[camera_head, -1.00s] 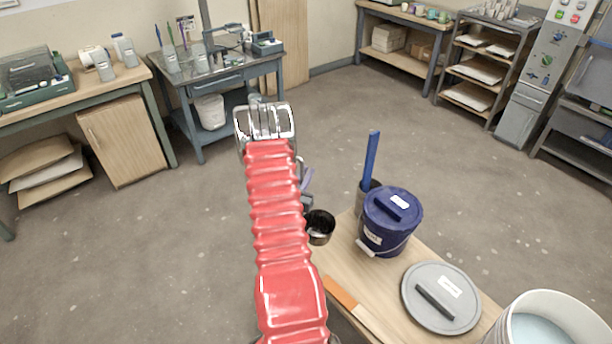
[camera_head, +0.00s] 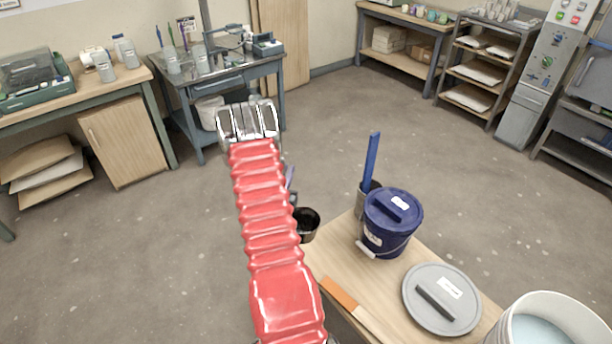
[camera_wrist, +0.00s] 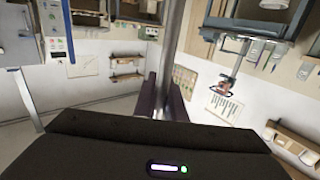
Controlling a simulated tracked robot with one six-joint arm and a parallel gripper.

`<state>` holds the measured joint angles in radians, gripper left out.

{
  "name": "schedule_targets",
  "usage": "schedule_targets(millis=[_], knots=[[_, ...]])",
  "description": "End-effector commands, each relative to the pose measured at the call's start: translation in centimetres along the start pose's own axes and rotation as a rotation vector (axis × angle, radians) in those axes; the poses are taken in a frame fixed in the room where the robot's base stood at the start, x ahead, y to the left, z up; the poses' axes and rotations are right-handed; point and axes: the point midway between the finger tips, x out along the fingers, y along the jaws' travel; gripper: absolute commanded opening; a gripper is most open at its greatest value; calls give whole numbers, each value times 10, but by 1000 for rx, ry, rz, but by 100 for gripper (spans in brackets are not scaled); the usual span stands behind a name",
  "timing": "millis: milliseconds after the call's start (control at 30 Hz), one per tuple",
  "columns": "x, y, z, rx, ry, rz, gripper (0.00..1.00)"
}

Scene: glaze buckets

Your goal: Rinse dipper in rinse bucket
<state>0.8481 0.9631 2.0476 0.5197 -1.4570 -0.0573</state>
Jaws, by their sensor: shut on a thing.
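My gripper (camera_wrist: 163,100) is shut on the dipper's grey metal handle (camera_wrist: 172,40), which runs up between the two dark purple fingers in the wrist view. In the head view my red arm hides most of the gripper. The dipper's dark round cup (camera_head: 307,232) shows just right of the arm, beyond the left edge of the small table. A white bucket (camera_head: 500,332) with pale blue liquid stands open at the bottom right, cut off by the frame; it looks like the rinse bucket. The dipper is well left of it and apart.
On the small wooden table (camera_head: 345,275) stand a lidded blue bucket (camera_head: 385,235), a flat grey lid (camera_head: 420,318) with a black handle and an orange-and-wood tool (camera_head: 340,292). A blue stick (camera_head: 371,160) stands upright behind the blue bucket. Floor left and behind is clear.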

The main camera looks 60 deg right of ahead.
Motion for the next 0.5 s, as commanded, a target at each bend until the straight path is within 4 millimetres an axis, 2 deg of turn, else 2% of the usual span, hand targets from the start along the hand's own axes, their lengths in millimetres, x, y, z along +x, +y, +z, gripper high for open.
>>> schedule_targets(millis=[33,100,267,500], knots=[[-7,-22,-6,3,3,-43,0],[-17,-49,-11,5,1,-100,0],[-45,-109,-25,9,-1,-233,0],[-99,-191,-44,14,-4,-428,0]])
